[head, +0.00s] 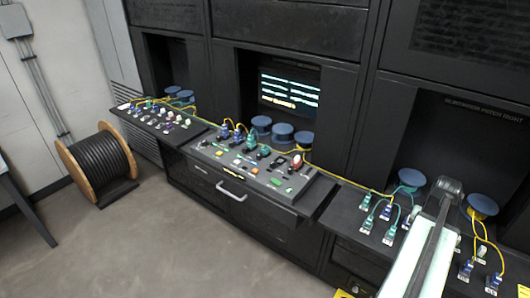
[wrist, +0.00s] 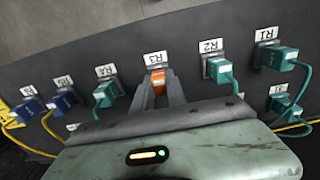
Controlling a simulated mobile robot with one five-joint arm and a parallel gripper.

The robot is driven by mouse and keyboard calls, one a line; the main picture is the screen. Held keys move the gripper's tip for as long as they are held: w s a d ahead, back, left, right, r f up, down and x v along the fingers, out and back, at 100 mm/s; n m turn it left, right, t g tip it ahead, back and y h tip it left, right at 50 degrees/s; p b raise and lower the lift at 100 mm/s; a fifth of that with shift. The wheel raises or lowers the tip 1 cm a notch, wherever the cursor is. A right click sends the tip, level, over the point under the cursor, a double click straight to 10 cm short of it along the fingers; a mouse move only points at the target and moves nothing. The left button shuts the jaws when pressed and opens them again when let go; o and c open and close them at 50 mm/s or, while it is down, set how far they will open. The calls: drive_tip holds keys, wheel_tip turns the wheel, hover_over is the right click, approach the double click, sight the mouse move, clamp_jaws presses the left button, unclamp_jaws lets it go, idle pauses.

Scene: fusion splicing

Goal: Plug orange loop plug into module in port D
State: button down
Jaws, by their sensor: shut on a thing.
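My gripper (wrist: 160,92) is shut on the orange loop plug (wrist: 158,77) in the wrist view. The plug sits between the fingertips, right at the port labelled R3 (wrist: 155,58). I cannot tell whether it is seated in that port or just in front of it. In the head view my arm hides the gripper and the plug. The middle desk (head: 262,182), with coloured plugs and modules on it, stands left of my arm. I cannot make out a port marked D.
Teal plugs stand at R2 (wrist: 219,70), R1 (wrist: 277,57) and R4 (wrist: 106,94), close on both sides of my gripper. Blue plugs (wrist: 62,102) with yellow cables stand further left.

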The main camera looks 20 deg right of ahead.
drive_tip(key=shift+r+p, duration=3.05)
